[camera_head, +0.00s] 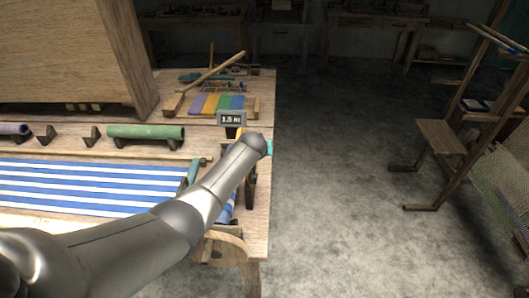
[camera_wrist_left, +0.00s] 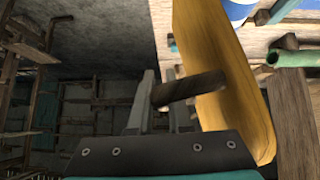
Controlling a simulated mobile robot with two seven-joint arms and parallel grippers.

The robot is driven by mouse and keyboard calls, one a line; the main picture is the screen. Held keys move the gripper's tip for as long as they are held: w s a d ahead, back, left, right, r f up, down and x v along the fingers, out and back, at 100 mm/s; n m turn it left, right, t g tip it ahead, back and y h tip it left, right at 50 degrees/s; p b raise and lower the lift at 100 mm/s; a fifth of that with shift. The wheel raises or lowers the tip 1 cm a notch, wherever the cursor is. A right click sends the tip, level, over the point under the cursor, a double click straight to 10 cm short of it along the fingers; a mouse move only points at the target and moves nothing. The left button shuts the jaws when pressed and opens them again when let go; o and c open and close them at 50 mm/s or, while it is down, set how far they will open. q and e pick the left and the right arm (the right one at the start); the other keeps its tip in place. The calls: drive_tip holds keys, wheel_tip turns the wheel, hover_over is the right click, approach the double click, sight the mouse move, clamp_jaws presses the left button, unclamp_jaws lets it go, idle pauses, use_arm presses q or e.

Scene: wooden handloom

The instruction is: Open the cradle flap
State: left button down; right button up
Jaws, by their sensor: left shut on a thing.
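The cradle flap (camera_wrist_left: 232,80) is a yellow-brown wooden panel standing on edge in the left wrist view, with a dark peg-like handle (camera_wrist_left: 190,91) sticking out from its face. My left gripper (camera_wrist_left: 160,80) is shut on that handle, its grey fingers on either side of it. In the head view my left arm reaches in from the lower left across the loom to the table's right edge. The arm hides the gripper and most of the flap there. My right gripper is in neither view.
Blue-and-white striped cloth (camera_head: 85,188) lies on the loom at left. A green roll (camera_head: 146,132) rests behind it, near a small display (camera_head: 231,118) reading about 1.5 m. Open floor (camera_head: 335,190) lies right of the table. A wooden bench (camera_head: 440,137) stands farther right.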

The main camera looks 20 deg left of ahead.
use_arm(q)
drive_tip(key=d+y+b, duration=0.1)
drive_tip(key=d+f+m+y+b, duration=0.1)
drive_tip(key=b, duration=0.1)
drive_tip(key=w+d+m+g+y+b, duration=0.1)
drive_tip(key=b, duration=0.1)
drive_tip(key=shift+d+f, duration=0.1)
drive_tip(key=shift+f, duration=0.25)
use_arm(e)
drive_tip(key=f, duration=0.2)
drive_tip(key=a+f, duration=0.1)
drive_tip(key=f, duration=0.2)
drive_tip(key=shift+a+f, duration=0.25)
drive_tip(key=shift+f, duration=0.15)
use_arm(q)
drive_tip(key=c, duration=0.8)
unclamp_jaws()
drive_tip(key=shift+c, duration=0.2)
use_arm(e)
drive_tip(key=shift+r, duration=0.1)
use_arm(q)
drive_tip(key=p+v, duration=0.3)
drive_tip(key=v, duration=1.2)
drive_tip(key=shift+d+p, duration=0.25)
drive_tip(key=shift+p, duration=0.1)
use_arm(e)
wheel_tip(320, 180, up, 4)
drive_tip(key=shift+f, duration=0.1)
